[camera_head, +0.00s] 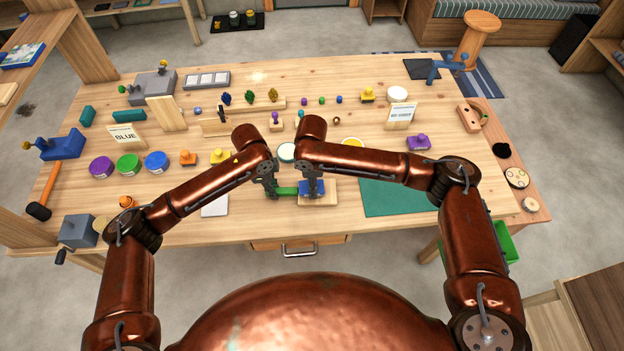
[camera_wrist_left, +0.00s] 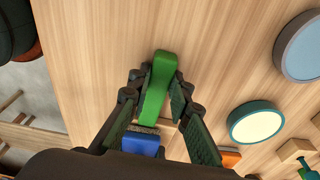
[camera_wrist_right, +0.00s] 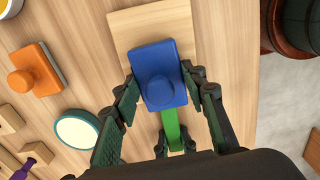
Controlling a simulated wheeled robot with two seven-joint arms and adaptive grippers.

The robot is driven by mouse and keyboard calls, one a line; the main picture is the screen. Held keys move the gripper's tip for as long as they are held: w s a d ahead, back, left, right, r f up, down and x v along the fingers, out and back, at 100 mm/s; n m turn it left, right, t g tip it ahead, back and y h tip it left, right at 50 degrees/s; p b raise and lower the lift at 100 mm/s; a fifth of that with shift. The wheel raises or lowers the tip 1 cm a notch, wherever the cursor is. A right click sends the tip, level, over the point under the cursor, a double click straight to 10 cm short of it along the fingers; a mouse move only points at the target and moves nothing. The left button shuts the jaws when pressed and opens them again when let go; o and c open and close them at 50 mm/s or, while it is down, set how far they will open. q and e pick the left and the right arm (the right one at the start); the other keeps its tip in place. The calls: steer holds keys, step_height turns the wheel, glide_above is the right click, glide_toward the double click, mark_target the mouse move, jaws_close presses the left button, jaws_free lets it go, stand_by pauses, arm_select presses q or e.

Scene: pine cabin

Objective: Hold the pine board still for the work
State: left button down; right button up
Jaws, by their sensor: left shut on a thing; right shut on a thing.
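The pine board (camera_head: 329,197) lies flat on the workbench near its front edge; it also shows in the right wrist view (camera_wrist_right: 180,22). My left gripper (camera_head: 272,190) is shut on a green bar (camera_wrist_left: 158,85) just left of the board. My right gripper (camera_head: 312,187) is shut on a blue block with a round knob (camera_wrist_right: 158,80), which is over the board and covers part of it. The green bar's end (camera_wrist_right: 172,130) shows beside the blue block. I cannot tell whether the bar touches the board. The board is not clear in the left wrist view.
A green mat (camera_head: 395,199) lies right of the board. An orange knobbed block (camera_wrist_right: 36,70) and a round teal-rimmed dish (camera_wrist_right: 77,130) are close by. Blue, green and purple round tins (camera_head: 128,165) stand at the left. A drawer handle (camera_head: 299,251) is below the front edge.

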mark_target(322, 186)
steer(key=shift+d+f, duration=0.3)
steer(key=shift+d, duration=0.5)
steer(key=shift+c, duration=0.5)
steer(key=shift+s+d, duration=0.15)
steer(key=shift+d, duration=0.7)
steer(key=a, duration=0.3)
steer(key=shift+a, duration=0.2)
steer(key=shift+d+r, duration=0.1)
steer(key=shift+r, duration=4)
arm_select(q)
steer(key=c, duration=1.7)
jaws_free()
